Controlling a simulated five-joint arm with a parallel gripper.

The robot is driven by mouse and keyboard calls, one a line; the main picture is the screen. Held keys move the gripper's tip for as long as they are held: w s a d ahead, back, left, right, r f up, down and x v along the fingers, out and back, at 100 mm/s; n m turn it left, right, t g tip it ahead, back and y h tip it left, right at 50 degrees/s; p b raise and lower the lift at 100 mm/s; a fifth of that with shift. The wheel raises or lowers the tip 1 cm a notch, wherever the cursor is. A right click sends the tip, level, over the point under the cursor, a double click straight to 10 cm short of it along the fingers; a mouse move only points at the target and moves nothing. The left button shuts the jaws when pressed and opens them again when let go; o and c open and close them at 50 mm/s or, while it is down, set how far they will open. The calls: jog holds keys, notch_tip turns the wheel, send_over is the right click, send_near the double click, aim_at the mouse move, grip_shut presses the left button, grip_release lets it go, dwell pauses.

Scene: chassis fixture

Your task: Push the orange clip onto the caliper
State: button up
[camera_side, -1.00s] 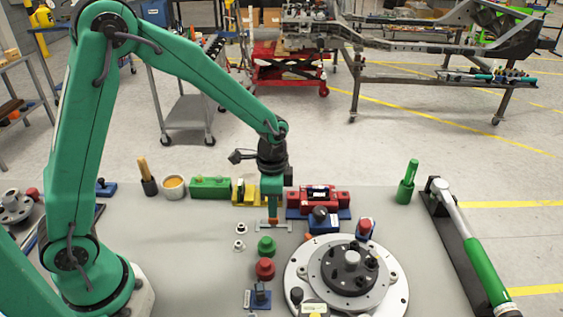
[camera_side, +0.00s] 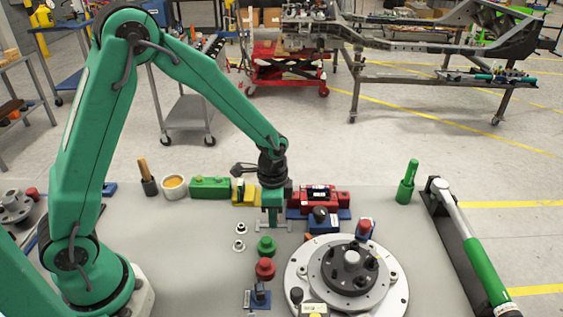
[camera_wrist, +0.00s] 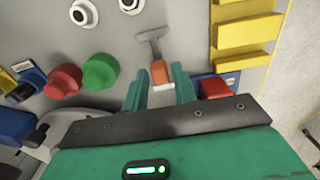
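The orange clip (camera_wrist: 160,73) shows in the wrist view between my two fingertips, beside a grey T-shaped piece (camera_wrist: 152,40). My gripper (camera_wrist: 160,72) appears open, with a narrow gap on each side of the orange. In the side view my gripper (camera_side: 271,224) points down, low over the grey piece (camera_side: 260,227), and the orange between the fingers is hidden. A red caliper-like block (camera_side: 318,197) stands on a blue base just right of my gripper. I cannot tell for certain whether it is the caliper.
Green (camera_side: 266,246) and red (camera_side: 265,268) knobs stand in front of my gripper. The large round metal disc (camera_side: 300,280) lies front right. Yellow (camera_side: 243,195) and green (camera_side: 209,187) blocks stand behind left. The table's left middle is clear.

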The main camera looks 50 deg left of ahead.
jog(key=shift+c, duration=0.2)
grip_shut()
jog(key=shift+r, duration=0.65)
jog(key=shift+r, duration=0.35)
jog(key=shift+r, duration=0.2)
jog(key=shift+r, duration=1.35)
jog(key=shift+w, duration=0.1)
